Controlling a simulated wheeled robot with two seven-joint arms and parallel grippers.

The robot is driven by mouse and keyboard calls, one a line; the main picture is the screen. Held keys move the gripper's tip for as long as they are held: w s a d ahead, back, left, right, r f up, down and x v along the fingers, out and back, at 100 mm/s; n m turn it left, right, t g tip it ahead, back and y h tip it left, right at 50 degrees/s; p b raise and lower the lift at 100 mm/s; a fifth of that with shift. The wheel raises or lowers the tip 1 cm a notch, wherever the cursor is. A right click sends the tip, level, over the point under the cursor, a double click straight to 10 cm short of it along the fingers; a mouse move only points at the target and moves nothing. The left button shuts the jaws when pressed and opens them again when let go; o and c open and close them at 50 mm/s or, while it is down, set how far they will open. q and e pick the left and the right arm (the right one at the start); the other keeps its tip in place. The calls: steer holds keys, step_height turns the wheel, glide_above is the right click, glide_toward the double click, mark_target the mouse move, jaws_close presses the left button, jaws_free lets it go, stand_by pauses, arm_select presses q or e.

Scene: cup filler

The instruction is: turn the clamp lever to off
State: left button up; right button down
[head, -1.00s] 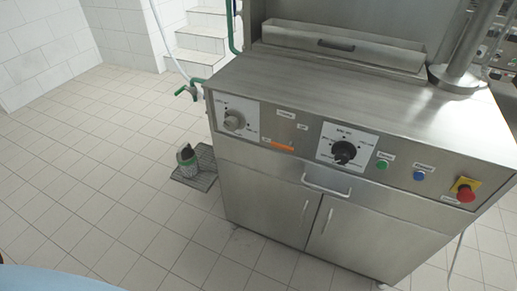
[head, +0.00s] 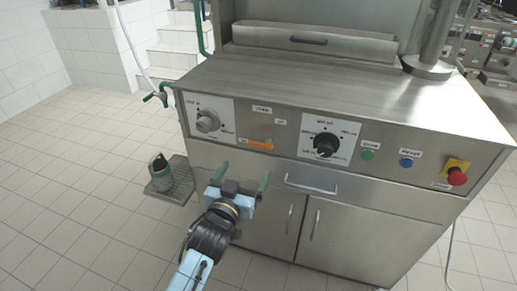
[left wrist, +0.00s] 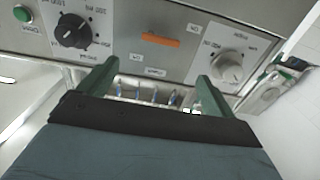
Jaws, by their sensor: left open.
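The clamp lever (head: 259,144) is an orange bar on the front panel of the steel machine, lying roughly horizontal. It also shows in the left wrist view (left wrist: 160,40), upside down, between the small ON label (left wrist: 193,27) and OFF label (left wrist: 135,57). My left gripper (head: 240,178) is open and empty, in front of the machine and below the lever in the head view. Its two green fingers (left wrist: 157,78) point towards the panel in the left wrist view, and the lever is beyond their tips, apart from them. My right gripper is not in view.
A grey dial (head: 207,121) is left of the lever and a black dial (head: 326,145) right. Green (head: 367,154), blue (head: 406,163) and red (head: 457,177) buttons follow. A cabinet handle (head: 312,186) is below. A dark-and-green object (head: 160,165) stands on a floor grate. Floor at left is open.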

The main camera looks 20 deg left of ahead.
mark_target(260, 144)
arm_select(q)
steer(key=w+b, duration=0.1)
steer(key=w, duration=0.4)
steer(key=w+b, duration=0.1)
steer(key=w, duration=0.4)
steer(key=shift+w+d+f+b, duration=0.1)
steer(key=shift+w+d+b, duration=0.15)
steer(key=shift+b, duration=0.1)
steer(key=shift+w, duration=0.8)
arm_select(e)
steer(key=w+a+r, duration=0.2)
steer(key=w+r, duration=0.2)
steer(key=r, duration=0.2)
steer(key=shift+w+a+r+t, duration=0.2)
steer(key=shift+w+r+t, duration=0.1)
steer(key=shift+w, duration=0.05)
arm_select(q)
steer(key=c, duration=1)
